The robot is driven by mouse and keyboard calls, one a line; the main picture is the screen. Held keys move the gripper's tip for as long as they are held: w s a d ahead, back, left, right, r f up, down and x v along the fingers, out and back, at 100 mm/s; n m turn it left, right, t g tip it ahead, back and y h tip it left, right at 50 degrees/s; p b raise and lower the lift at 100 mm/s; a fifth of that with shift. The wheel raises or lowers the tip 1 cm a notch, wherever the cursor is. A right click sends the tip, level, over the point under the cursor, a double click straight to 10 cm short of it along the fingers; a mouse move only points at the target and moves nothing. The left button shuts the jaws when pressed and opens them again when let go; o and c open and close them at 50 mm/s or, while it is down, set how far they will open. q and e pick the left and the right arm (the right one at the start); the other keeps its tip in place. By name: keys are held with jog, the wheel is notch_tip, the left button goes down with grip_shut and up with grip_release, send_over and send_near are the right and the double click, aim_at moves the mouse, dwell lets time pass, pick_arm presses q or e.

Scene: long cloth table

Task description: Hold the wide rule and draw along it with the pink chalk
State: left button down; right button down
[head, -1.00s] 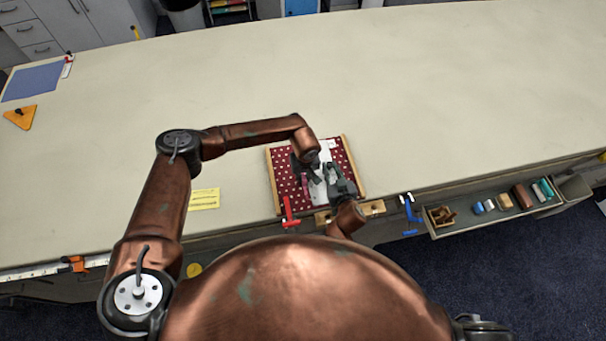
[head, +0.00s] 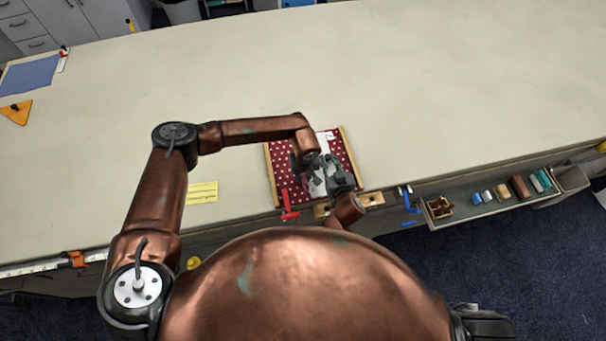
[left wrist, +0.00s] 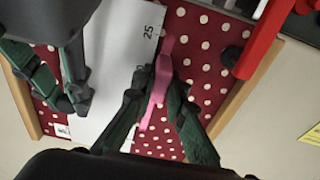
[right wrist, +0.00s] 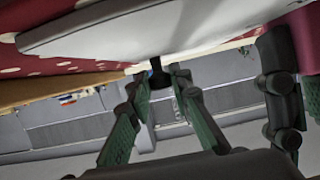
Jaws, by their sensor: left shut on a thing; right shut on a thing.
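The wide rule (left wrist: 115,60) is a white plate with black numbers along one edge. It lies over the red dotted cloth (left wrist: 195,45), and also shows in the head view (head: 318,187). My left gripper (left wrist: 158,92) is shut on the pink chalk (left wrist: 161,72), close beside the numbered edge. My right gripper (right wrist: 160,85) is shut on a dark knob (right wrist: 155,66) beneath the white plate in the right wrist view. In the head view the two grippers nearly meet over the board and hide most of the rule. I cannot tell whether the chalk touches the cloth.
A wooden-edged board (head: 351,165) holds the cloth at the table's front edge. A red clamp (head: 288,206) stands at its front left, a blue clamp (head: 408,200) to its right. A tray (head: 470,211) with several blocks is at the right.

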aim_at(306, 193)
pick_arm(q)
jog(key=shift+s+d+r, duration=0.1)
jog(key=shift+s+d, duration=0.05)
jog(key=shift+s, duration=0.35)
jog(key=shift+s, duration=0.1)
jog(key=shift+s+d, duration=0.35)
jog(key=shift+s, duration=0.55)
jog(key=shift+s, duration=0.15)
jog(key=shift+s+d+f, duration=0.1)
jog(key=shift+s+d, duration=0.05)
jog(key=shift+s, duration=0.25)
jog(key=shift+s+d+f, duration=0.1)
jog(key=shift+s+d, duration=0.05)
jog(key=shift+s, duration=0.25)
notch_tip(306, 193, up, 7)
dwell(0.5)
